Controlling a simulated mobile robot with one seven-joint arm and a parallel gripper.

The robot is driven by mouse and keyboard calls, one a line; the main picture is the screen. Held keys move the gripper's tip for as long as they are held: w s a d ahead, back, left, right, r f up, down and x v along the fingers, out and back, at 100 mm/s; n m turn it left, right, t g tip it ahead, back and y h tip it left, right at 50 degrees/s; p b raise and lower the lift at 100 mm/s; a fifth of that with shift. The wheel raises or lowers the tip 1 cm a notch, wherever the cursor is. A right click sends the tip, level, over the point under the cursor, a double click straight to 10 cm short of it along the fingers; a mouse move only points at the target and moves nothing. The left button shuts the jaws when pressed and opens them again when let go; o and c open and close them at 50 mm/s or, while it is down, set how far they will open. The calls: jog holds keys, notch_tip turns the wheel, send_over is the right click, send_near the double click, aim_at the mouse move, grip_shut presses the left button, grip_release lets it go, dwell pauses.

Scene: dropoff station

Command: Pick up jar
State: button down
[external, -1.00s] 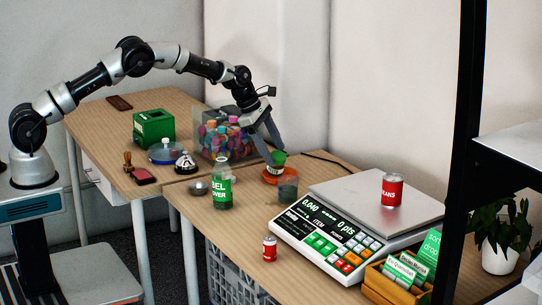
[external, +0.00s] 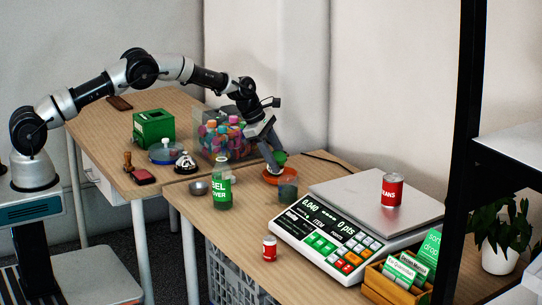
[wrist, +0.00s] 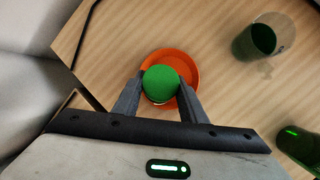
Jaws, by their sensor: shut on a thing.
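The jar with a round green lid (wrist: 161,82) is between my fingertips in the wrist view, above or in an orange dish (wrist: 186,65). In the external view a bit of its green lid (external: 281,157) shows behind my fingers, over the orange dish (external: 270,178). My gripper (external: 274,164) points down and is shut on the jar; in the wrist view both fingers of my gripper (wrist: 161,92) meet its sides. Most of the jar's body is hidden. I cannot tell whether its bottom touches the dish.
A dark green glass (external: 288,188) stands close to the dish. A scale (external: 345,205) with a red can (external: 392,189) stands at right.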

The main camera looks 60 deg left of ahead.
aim_at(279, 157)
notch_tip(279, 157, up, 9)
jog(key=shift+f+p, duration=0.15)
jog(key=shift+p, duration=0.8)
jog(key=shift+d+r, duration=0.25)
jog(key=shift+r, duration=0.05)
jog(key=d+n, duration=0.2)
jog(key=n, duration=0.1)
jog(key=shift+f+t, duration=0.15)
jog(key=shift+t, duration=0.25)
jog(key=n, duration=0.2)
jog(key=shift+d+f+n+t+y, duration=0.2)
jog(key=shift+n+t+y, duration=0.1)
jog(key=shift+t+y, duration=0.1)
jog(key=shift+a+r+n+t+p, duration=0.15)
jog(key=shift+n+t+p, duration=0.2)
jog(key=shift+n, duration=0.75)
jog(key=n, duration=0.1)
jog(key=n+t+y, duration=0.1)
jog(key=shift+a+r+n, duration=0.3)
jog(key=shift+a+n, duration=0.1)
jog(key=shift+a+f+n, duration=0.2)
jog(key=shift+f+n, duration=0.05)
jog(key=shift+n, duration=0.05)
notch_tip(279, 157, down, 9)
jog(key=b, duration=0.2)
jog(key=shift+f+b, duration=0.1)
jog(key=shift+b, duration=0.3)
jog(key=shift+f, duration=0.15)
